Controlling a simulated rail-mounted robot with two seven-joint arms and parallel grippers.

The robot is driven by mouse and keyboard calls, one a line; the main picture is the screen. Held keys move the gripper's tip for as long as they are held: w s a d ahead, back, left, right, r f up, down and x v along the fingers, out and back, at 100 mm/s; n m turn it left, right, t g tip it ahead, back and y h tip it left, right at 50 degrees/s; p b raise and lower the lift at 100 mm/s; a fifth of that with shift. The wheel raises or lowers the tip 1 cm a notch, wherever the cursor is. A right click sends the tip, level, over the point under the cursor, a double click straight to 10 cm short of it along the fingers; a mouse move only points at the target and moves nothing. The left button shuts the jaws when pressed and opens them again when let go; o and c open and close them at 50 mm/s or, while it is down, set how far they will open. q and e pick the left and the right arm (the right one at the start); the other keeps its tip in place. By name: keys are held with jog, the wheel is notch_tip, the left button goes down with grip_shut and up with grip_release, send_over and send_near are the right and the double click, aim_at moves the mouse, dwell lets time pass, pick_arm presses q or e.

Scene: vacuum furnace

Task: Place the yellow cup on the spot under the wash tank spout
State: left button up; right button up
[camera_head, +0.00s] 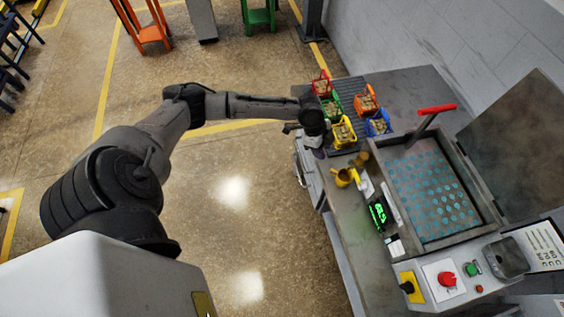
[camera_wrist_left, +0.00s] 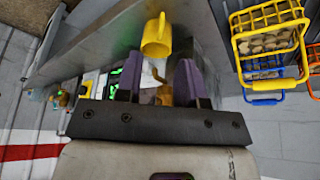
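The yellow cup (camera_head: 343,178) stands on the bench's near edge strip, left of the tank with the blue-dotted grid. It also shows in the left wrist view (camera_wrist_left: 155,40), beyond the fingertips, with its handle visible. A brass-coloured fitting (camera_head: 361,159), possibly the spout, is beside the tank's corner; a brass piece (camera_wrist_left: 164,93) shows between my fingers in the wrist view. My left gripper (camera_head: 317,153) is up and left of the cup, apart from it. Its purple fingers (camera_wrist_left: 158,82) are open and empty. My right gripper is out of view.
Wire baskets of parts, including a yellow one (camera_head: 343,133) and a blue one (camera_head: 378,123), stand behind the cup near my left gripper. The tank (camera_head: 470,229) has a raised lid (camera_head: 530,150) at right. A green display (camera_head: 378,213) and a control panel (camera_head: 450,280) are nearer.

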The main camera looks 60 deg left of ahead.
pick_arm(q)
jog(key=s+d+f+n, duration=0.1)
jog(key=s+d+f, duration=0.1)
jog(key=s+d, duration=0.6)
jog(key=s+d+f, duration=0.3)
jog(key=s+d, duration=0.3)
jog(key=d, duration=0.4)
jog(key=s+a+r+n+y, duration=0.1)
jog(key=s+r+n, duration=0.1)
jog(key=s+n, duration=0.2)
jog(key=s+a+r+n+t+y, duration=0.1)
jog(key=s+r+n+y, duration=0.1)
jog(key=s, duration=0.6)
jog(key=r+n, duration=0.1)
jog(key=n, duration=0.1)
jog(key=shift+a+n+y, duration=0.3)
